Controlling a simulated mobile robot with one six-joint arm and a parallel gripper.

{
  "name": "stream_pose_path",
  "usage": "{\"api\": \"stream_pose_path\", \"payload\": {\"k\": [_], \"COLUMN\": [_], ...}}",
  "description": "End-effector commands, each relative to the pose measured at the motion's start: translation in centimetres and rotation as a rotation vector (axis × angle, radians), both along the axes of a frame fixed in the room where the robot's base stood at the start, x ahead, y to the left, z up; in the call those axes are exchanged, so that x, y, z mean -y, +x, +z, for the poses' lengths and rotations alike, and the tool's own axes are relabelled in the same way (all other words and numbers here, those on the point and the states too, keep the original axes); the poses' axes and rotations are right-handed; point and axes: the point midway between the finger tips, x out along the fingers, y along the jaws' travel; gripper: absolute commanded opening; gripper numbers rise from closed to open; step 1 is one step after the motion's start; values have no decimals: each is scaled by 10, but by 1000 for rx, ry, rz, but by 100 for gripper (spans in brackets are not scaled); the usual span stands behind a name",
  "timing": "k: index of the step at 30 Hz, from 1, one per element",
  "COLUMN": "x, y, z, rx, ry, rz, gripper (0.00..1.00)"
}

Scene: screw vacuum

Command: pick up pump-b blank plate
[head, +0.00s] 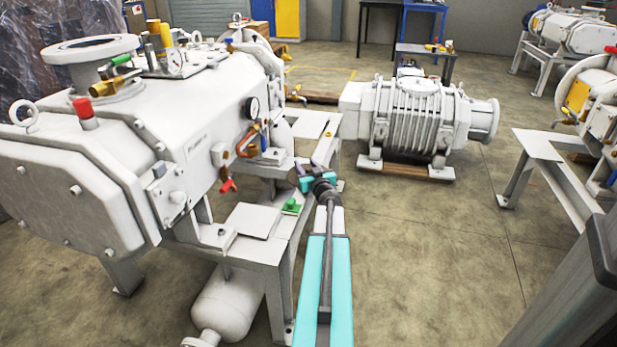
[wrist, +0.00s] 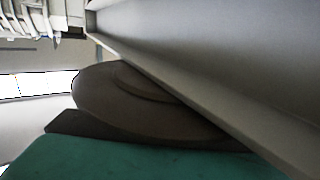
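My gripper (head: 311,166), teal with purple-grey fingers, is at the right side of the large white pump (head: 190,150), just above its frame. In the wrist view a dark brown round stepped disc (wrist: 130,100) lies close to the camera, above a teal surface (wrist: 140,160) at the bottom edge. The pump's label is too small to read fully. No blank plate can be identified with certainty in the head view.
The white frame (head: 262,250) under the pump is close beside my arm, with a small green part (head: 291,206) on it. A pale beam (wrist: 220,70) crosses the wrist view very close. A ribbed white pump (head: 412,115) stands behind.

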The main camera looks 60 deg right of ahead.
Motion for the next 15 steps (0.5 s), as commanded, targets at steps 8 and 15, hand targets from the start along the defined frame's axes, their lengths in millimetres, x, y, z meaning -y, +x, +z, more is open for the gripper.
{"api": "stream_pose_path", "payload": {"k": [8,15], "x": [0,0], "y": [0,-1], "z": [0,1], "rx": [0,1], "ry": [0,-1], "rz": [-1,-1], "gripper": [0,0]}}
